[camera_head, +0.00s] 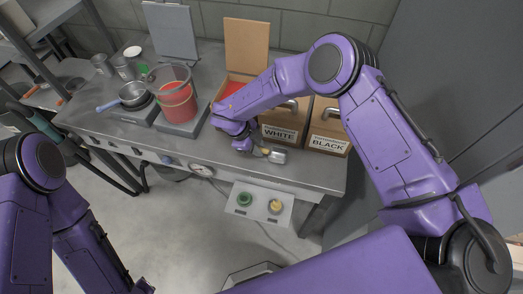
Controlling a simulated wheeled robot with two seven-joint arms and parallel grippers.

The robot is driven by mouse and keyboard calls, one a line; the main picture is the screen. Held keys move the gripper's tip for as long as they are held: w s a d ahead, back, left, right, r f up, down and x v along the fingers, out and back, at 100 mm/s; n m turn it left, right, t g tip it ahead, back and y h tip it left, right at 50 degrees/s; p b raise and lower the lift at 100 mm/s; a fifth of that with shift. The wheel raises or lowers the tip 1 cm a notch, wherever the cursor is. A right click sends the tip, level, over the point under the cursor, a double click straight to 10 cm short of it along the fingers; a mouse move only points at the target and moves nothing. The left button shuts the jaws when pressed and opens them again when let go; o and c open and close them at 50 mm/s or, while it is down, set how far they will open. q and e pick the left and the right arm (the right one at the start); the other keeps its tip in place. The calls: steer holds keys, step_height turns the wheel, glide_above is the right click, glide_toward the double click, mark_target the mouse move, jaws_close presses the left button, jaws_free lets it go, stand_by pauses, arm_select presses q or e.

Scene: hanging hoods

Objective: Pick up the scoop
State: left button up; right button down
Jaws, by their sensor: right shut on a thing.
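The scoop (277,156) is a small metal scoop with a short light handle. It is at the front part of the grey metal counter (310,173), before the box labelled WHITE. My right gripper (255,150) reaches down from above and is shut on the scoop's handle end, with the metal pan pointing right. Whether the scoop touches the counter is hard to tell. My left arm hangs at the lower left, away from the counter; the state of its gripper at the bottom edge cannot be made out.
Boxes labelled WHITE (279,133) and BLACK (327,141) stand close behind the scoop. A red container (178,106) and a pan (132,94) stand on the left. An open cardboard box (246,48) is at the back. A low panel with green (245,199) and yellow (275,206) knobs juts out in front.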

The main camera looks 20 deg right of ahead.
steer(key=s+a+r+b, duration=0.5)
steer(key=s+a+r, duration=0.2)
steer(key=a+r, duration=0.4)
steer(key=shift+s+a+r, duration=0.3)
steer(key=shift+a+r, duration=0.1)
steer(key=shift+r, duration=0.05)
